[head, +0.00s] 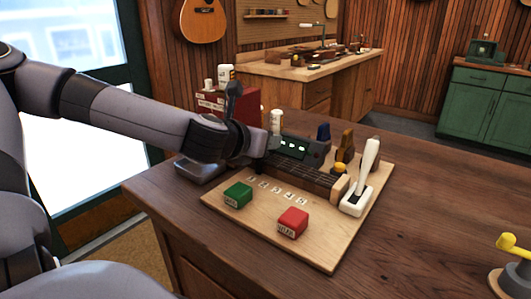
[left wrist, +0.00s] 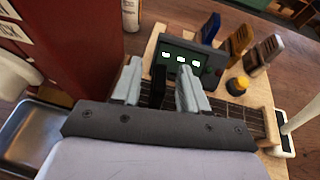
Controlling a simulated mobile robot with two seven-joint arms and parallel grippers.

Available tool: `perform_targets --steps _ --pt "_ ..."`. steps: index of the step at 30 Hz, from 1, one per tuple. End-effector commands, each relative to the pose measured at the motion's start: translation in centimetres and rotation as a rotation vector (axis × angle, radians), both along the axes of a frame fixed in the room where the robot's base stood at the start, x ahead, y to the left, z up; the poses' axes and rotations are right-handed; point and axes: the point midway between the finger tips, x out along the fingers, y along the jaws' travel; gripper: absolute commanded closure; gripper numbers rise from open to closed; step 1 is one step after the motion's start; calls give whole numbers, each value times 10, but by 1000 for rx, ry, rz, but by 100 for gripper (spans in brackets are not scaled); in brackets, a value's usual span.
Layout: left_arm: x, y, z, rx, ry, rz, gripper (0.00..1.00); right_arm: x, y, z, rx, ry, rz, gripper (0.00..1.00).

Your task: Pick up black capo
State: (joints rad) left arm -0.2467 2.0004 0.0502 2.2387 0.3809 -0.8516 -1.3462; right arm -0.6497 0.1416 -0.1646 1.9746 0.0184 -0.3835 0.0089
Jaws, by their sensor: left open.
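The black capo (left wrist: 157,86) stands upright over the fretboard (left wrist: 240,117) in the left wrist view. My left gripper (left wrist: 158,80) is open, with one pale finger on each side of the capo. I cannot tell whether either finger touches it. In the head view my left gripper (head: 258,161) is at the left end of the fretboard (head: 305,178), beside the dark display box (head: 296,147); the arm and gripper hide the black capo there. My right gripper is not in view.
Blue (left wrist: 210,28), gold (left wrist: 237,38) and bronze (left wrist: 265,51) capos stand behind the fretboard. A green button block (head: 237,195), a red button block (head: 292,222) and a white lever (head: 367,165) are on the wooden board (head: 262,222). A metal tray (left wrist: 38,132) lies left.

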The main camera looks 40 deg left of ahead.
Motion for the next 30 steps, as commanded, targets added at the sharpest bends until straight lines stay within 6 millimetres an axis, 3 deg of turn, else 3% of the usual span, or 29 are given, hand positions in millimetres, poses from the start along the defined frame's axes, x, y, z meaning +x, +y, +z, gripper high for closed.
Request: perform_targets --steps 9,19,23,30 --pt "23 5 -10 1 1 0 56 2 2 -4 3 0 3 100" --pt "25 6 -10 0 0 -1 56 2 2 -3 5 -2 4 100" --pt "25 6 -10 0 0 -1 99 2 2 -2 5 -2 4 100" --pt "25 6 -10 0 -1 -1 100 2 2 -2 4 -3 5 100"
